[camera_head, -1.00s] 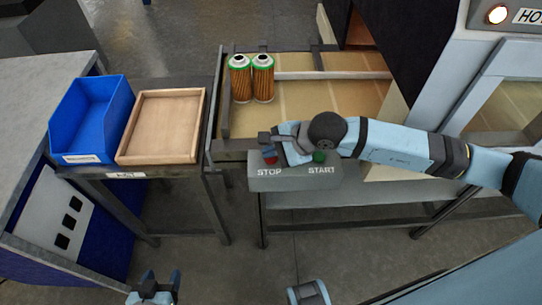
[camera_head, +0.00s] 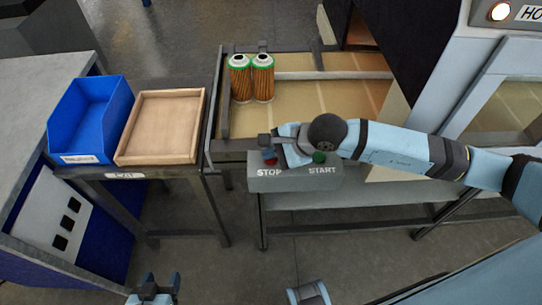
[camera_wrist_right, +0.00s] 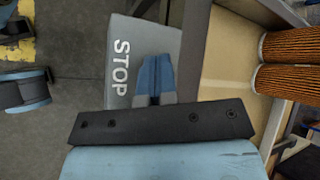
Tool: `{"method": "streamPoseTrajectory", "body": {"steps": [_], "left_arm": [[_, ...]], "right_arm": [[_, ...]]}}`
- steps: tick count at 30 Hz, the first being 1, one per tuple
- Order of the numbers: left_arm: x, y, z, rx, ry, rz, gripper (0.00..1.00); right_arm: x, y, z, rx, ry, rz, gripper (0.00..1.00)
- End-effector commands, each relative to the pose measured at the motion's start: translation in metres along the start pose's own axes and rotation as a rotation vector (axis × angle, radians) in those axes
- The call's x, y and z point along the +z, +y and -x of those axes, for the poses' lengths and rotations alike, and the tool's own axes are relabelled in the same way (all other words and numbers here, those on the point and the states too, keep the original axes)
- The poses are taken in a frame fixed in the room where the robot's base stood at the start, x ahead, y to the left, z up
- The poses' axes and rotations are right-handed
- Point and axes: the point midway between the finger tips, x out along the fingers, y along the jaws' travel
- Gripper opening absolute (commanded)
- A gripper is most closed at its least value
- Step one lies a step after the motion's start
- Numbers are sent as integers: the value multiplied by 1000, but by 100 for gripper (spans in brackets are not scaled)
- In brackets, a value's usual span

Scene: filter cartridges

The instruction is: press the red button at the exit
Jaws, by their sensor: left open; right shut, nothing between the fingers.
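The red button (camera_head: 270,161) sits above the STOP label on the grey control box (camera_head: 293,183) at the exit end of the conveyor. My right gripper (camera_head: 269,153) is shut and empty, with its fingertips right over the red button. In the right wrist view, the shut blue fingertips (camera_wrist_right: 155,75) are over the box (camera_wrist_right: 122,82) beside the word STOP and hide the button. I cannot tell whether they touch it. A green button (camera_head: 319,157) sits above the START label, close to my right wrist. My left gripper (camera_head: 154,289) is open and empty at the bottom edge.
Two orange filter cartridges with green rims (camera_head: 240,79) stand together on the conveyor (camera_head: 325,100). A wooden tray (camera_head: 131,157) and a blue bin (camera_head: 67,122) stand on the table at left. The machine with a lit lamp (camera_head: 500,12) is at the upper right.

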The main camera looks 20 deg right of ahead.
Motion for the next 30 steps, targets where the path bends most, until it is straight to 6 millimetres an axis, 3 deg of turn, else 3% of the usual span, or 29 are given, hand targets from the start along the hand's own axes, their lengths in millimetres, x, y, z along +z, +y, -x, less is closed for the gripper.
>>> {"method": "streamPoseTrajectory", "body": {"steps": [23,30], "left_arm": [[-5,0,4,0,0,0,60],[-13,1,9,0,0,0,60]], "right_arm": [[9,-9,13,0,0,0,0],[20,-20,27,-1,0,1,0]]}}
